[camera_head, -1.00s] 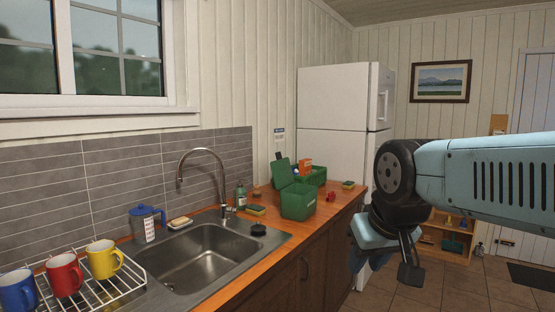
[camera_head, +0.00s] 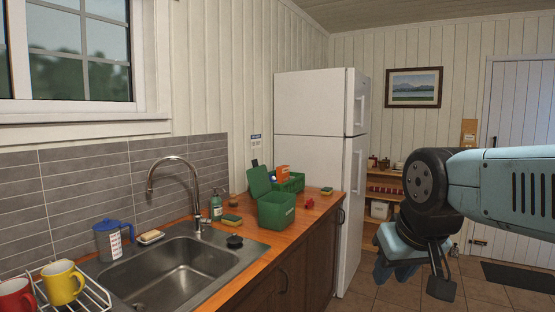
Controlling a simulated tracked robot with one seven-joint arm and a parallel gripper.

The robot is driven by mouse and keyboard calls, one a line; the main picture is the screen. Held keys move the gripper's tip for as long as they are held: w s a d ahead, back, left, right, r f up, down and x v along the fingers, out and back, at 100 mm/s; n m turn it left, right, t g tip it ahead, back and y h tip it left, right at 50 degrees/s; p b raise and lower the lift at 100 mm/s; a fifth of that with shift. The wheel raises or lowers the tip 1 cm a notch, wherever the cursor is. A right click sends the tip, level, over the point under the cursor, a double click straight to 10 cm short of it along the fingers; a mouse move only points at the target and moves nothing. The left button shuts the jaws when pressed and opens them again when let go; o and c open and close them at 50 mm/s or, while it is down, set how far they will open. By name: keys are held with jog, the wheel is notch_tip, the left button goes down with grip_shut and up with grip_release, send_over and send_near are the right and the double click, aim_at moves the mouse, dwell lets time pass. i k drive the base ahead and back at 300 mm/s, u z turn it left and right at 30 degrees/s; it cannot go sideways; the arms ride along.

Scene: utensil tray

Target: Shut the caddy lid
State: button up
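The green caddy (camera_head: 277,212) stands on the wooden counter, right of the sink. Its lid (camera_head: 259,180) is open and stands up at the caddy's back left side. My gripper (camera_head: 412,285) hangs at the right of the view, in front of the counter and well apart from the caddy. It points downward, and its fingers are partly hidden, so its opening is unclear.
A second green container (camera_head: 290,183) with an orange box (camera_head: 282,172) stands behind the caddy. Sponges (camera_head: 231,220), a soap bottle (camera_head: 216,206) and a small red object (camera_head: 309,203) are nearby. The faucet (camera_head: 172,172) rises at the left. The fridge (camera_head: 320,130) stands beyond the counter.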

aim_at(258, 179)
jog(key=z, duration=0.25)
jog(key=i, duration=1.5)
jog(key=u, duration=0.35)
